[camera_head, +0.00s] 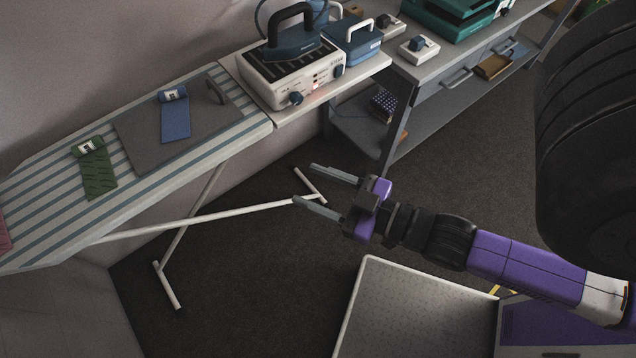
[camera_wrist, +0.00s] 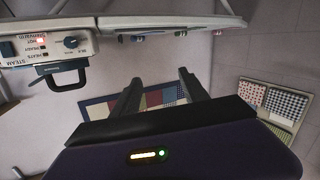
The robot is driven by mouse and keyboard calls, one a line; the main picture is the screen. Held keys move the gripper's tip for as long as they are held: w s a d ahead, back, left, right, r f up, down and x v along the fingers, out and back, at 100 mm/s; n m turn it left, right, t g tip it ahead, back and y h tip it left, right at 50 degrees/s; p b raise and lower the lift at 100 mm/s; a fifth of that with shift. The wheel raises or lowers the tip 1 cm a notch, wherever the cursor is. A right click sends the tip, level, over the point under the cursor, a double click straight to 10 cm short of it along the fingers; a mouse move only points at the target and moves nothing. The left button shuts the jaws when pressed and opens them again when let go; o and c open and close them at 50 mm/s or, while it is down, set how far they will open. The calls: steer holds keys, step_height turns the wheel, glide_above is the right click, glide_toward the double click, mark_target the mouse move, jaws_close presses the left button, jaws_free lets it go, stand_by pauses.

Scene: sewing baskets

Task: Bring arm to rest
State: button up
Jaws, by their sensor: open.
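My gripper (camera_head: 315,188) reaches out to the left over the dark floor in the head view, at the end of my purple and black arm. Its two grey fingers are spread apart with nothing between them. In the wrist view the open fingers (camera_wrist: 160,92) point toward the wall, with a patchwork panel (camera_wrist: 98,112) behind them. The gripper touches nothing and is clear of the ironing board (camera_head: 50,195), which stands to its left.
A steam station (camera_head: 290,78) with an iron stands on the board's white end. A green fabric strip (camera_head: 97,175) and a blue one (camera_head: 175,120) lie on the board. A grey workbench (camera_head: 440,65) stands at the back. A pale tray-like surface (camera_head: 420,310) lies below my arm.

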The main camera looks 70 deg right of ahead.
steer(key=s+a+r+g+y, duration=0.1)
steer(key=s+a+r+y, duration=0.1)
steer(key=s+a, duration=0.5)
steer(key=shift+a+r, duration=0.45)
steer(key=shift+a, duration=0.75)
